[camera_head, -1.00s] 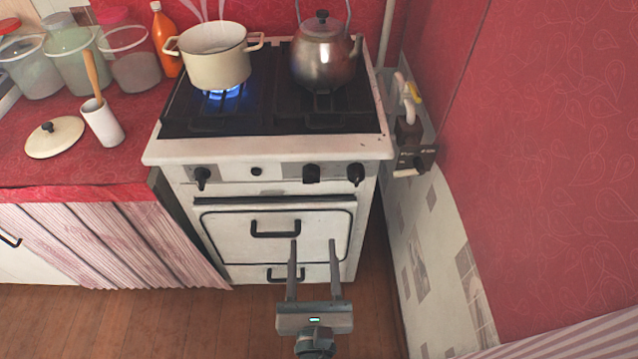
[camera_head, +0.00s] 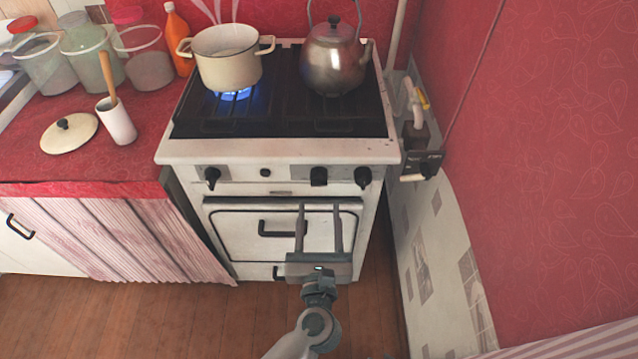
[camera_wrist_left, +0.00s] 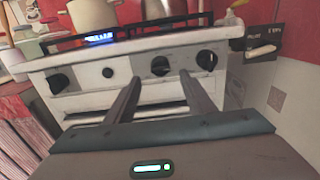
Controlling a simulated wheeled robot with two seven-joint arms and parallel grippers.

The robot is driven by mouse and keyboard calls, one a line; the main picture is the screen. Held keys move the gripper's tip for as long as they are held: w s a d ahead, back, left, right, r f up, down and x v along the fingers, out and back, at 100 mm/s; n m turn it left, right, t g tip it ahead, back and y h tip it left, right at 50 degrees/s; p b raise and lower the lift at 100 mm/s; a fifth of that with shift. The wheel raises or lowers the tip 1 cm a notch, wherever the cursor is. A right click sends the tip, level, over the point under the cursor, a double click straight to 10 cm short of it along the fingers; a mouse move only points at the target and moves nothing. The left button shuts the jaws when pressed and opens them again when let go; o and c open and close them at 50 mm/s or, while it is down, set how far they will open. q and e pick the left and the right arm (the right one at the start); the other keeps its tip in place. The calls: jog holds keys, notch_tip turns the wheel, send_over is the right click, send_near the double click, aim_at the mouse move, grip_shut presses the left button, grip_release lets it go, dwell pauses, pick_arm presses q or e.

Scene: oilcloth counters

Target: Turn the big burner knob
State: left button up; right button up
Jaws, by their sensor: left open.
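The white stove's front panel has a black left knob (camera_head: 212,177), a small round black button (camera_head: 265,172), a black middle-right knob (camera_head: 318,176) and a black right knob (camera_head: 363,177). No label shows which is the big burner's. My left gripper (camera_head: 320,207) is open and empty, its fingers pointing at the stove, lower than the knob row in the head view. In the left wrist view the middle-right knob (camera_wrist_left: 160,66) appears between the fingertips (camera_wrist_left: 160,79), beyond them; no contact is visible. The right knob (camera_wrist_left: 206,60) is just right of the right finger. My right gripper is out of view.
A cream pot (camera_head: 227,65) steams over a lit blue flame. A metal kettle (camera_head: 335,60) stands on the right burner. The oven handle (camera_head: 283,230) is behind my left fingers. A wall-side box (camera_head: 423,160) and red wall flank the stove's right. Wooden floor (camera_head: 120,310) lies in front.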

aim_at(319, 185)
pick_arm(q)
jog(key=w+p, duration=0.1)
jog(key=w, duration=0.7)
jog(key=c, duration=1)
